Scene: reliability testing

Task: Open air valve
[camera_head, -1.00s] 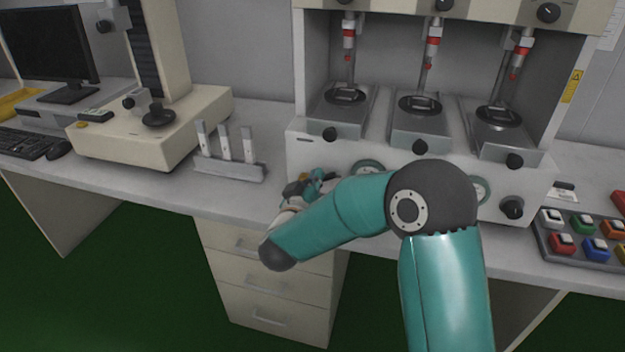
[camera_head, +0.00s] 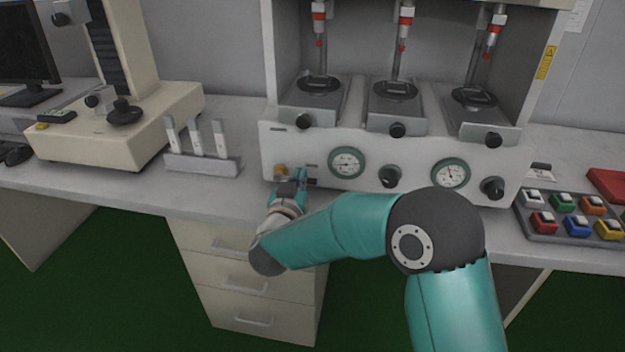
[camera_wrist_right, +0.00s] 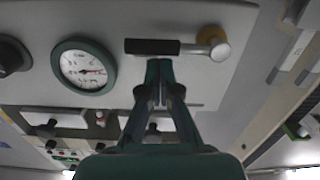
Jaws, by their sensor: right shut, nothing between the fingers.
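The air valve on the lower left of the white machine's front panel has a brass fitting (camera_head: 280,169) in the head view. Its black handle (camera_wrist_right: 152,46) lies sideways in the right wrist view, with the brass end (camera_wrist_right: 213,42) at the right. My right gripper (camera_head: 293,184) is in front of the valve and partly covers it in the head view. In the wrist view its fingers (camera_wrist_right: 159,78) are shut and empty, their tips close to the handle. I cannot tell whether they touch it. My left gripper is not in view.
A pressure gauge (camera_head: 347,163) and a black knob (camera_head: 390,177) sit right of the valve, with a second gauge (camera_head: 450,173) further right. A small rack (camera_head: 203,163) stands left of the machine. A button box (camera_head: 570,218) lies at the right.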

